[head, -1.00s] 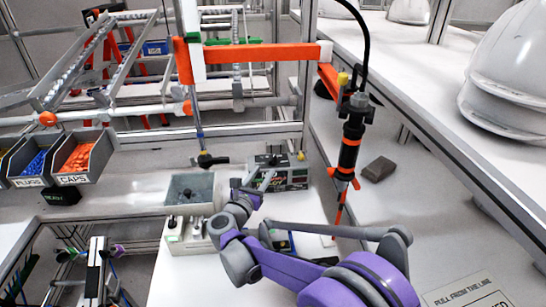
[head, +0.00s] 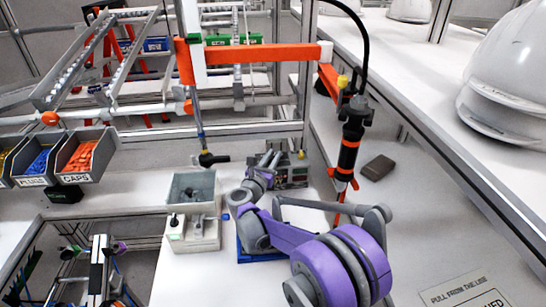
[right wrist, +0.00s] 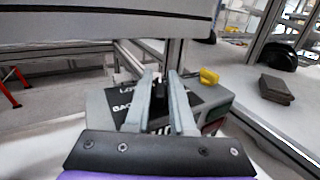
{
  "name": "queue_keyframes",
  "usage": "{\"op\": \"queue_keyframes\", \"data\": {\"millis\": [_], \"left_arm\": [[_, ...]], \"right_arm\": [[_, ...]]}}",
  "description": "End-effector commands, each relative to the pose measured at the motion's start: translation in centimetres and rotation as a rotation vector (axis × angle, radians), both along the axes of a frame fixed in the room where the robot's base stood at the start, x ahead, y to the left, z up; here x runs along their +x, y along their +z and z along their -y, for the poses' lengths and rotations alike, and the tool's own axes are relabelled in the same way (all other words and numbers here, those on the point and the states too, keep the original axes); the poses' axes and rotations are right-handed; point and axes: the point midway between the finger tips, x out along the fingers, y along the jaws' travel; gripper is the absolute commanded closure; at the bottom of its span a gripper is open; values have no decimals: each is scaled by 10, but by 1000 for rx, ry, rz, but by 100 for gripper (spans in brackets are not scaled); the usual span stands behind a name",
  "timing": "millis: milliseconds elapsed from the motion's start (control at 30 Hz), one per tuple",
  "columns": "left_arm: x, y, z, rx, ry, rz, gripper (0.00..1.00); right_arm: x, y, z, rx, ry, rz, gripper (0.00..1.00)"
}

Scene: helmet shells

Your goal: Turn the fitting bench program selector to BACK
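The program selector box (head: 292,174) is a grey unit on the bench, right of centre in the head view, partly hidden behind my right gripper (head: 270,159). In the right wrist view its dark sloped face (right wrist: 187,101) carries white lettering; I can read only "LO" and "BAC", the rest being covered by the fingers. A small dark knob (right wrist: 158,77) shows at the fingertips. My right gripper (right wrist: 166,78) has its fingers apart, one on each side of the knob; whether they touch it I cannot tell. My left gripper is not in view.
A grey open bin (head: 191,187) and a white switch box (head: 193,236) stand left of my right arm. A hanging orange-and-black tool (head: 350,145) is close on the right. A dark block (head: 378,167) lies beyond it.

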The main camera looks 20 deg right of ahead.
Motion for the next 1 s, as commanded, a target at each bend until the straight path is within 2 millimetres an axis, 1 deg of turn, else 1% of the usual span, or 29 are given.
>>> {"op": "queue_keyframes", "data": {"millis": [33, 100, 567, 833, 1000], "left_arm": [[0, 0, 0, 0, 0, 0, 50], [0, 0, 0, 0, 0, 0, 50], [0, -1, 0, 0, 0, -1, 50], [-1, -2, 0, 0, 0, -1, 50], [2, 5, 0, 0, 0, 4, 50]], "right_arm": [[0, 0, 0, 0, 0, 0, 89], [0, 0, 0, 0, 0, 0, 100], [-1, 0, 0, 0, 24, 0, 100], [-1, 0, 1, -1, 163, 0, 100], [-1, 2, 2, -1, 283, 1, 100]]}}
